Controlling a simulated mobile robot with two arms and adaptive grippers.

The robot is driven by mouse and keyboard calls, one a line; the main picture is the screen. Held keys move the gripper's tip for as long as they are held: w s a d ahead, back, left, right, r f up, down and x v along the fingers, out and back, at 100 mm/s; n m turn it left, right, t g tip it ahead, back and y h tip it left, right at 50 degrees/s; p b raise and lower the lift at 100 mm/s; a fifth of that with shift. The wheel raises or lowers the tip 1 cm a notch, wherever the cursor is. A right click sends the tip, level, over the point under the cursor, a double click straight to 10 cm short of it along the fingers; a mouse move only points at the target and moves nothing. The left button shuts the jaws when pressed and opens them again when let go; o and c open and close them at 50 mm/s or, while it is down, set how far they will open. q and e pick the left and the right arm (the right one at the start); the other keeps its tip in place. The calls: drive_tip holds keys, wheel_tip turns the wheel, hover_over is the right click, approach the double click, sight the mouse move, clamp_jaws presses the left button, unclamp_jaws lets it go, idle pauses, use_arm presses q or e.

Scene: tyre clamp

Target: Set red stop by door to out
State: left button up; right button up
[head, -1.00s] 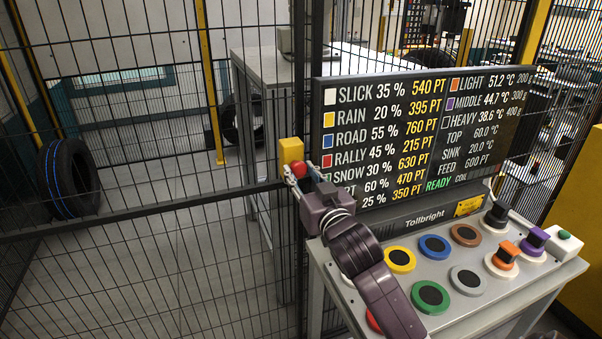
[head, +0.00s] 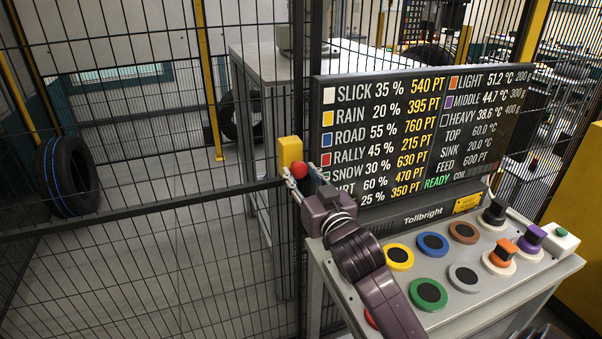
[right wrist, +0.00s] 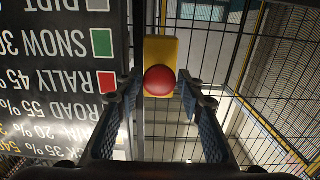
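The red stop (head: 271,167) is a round red knob at a yellow box (head: 290,151) on the fence post, left of the display. In the right wrist view the knob (right wrist: 160,81) is in front of the yellow box (right wrist: 160,50), centred between my fingertips. My right gripper (head: 304,175) is open at the box; it also shows in the right wrist view (right wrist: 160,88), its two fingers apart with a gap on each side of the knob. How far the knob stands out is hard to tell. My left gripper is out of view.
The display (head: 420,140) stands close to the right of my right gripper. Below it a grey console (head: 470,312) carries several coloured buttons. Black mesh fence (head: 160,240) fills the left, with a blue-striped tyre (head: 66,177) behind it.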

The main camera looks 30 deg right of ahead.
drive_tip(key=shift+s+r, duration=0.1)
drive_tip(key=shift+s, duration=0.1)
drive_tip(key=shift+s+a, duration=0.15)
drive_tip(key=shift+s, duration=0.2)
drive_tip(key=v, duration=0.6)
drive_tip(key=shift+s, duration=0.35)
drive_tip(key=shift+a, duration=0.1)
